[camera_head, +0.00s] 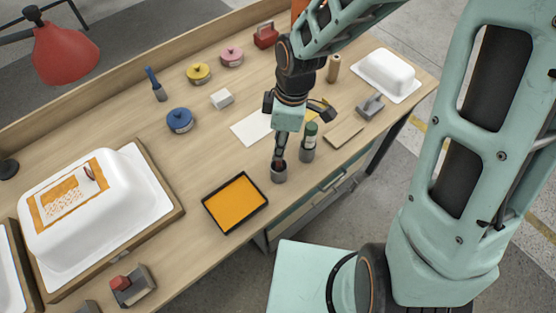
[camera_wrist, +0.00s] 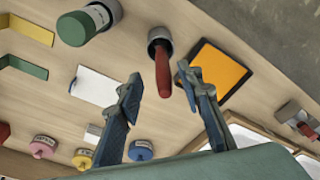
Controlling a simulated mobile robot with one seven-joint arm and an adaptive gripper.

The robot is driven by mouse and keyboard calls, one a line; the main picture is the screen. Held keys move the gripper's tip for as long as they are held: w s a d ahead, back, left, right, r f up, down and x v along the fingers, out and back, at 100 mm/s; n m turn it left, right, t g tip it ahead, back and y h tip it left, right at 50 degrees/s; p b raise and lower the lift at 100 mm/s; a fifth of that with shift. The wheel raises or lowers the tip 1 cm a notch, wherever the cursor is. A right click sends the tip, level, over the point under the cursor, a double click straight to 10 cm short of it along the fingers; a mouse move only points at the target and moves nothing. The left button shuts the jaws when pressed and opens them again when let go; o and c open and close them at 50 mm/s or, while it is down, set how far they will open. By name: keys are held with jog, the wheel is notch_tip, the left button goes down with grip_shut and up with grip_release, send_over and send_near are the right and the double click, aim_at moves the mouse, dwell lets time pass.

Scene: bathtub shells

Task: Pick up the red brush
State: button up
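The red brush (camera_wrist: 162,74) stands handle-out in a small grey cup (camera_wrist: 160,38) in the wrist view. In the head view the cup (camera_head: 279,177) is near the table's front edge, with only a bit of red showing at its mouth under my gripper (camera_head: 280,157). In the wrist view my gripper (camera_wrist: 159,74) is open, one finger to the left of the red handle and one to the right. The handle appears between the fingertips with gaps on both sides. I cannot tell how far along the handle the fingertips reach.
A grey cup with a green-topped item (camera_head: 308,143) stands close to the right of the brush cup. A black tray with an orange inside (camera_head: 235,203) lies to the left. A white shell (camera_head: 85,195) fills the far left. White paper (camera_head: 252,127) lies behind.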

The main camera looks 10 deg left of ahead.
jog(key=shift+s+a+f, duration=0.15)
jog(key=shift+a+f, duration=0.05)
jog(key=shift+f, duration=1.3)
jog(key=shift+s+a+f, duration=0.1)
jog(key=shift+a+f, duration=0.05)
jog(key=shift+f, duration=1.35)
grip_shut()
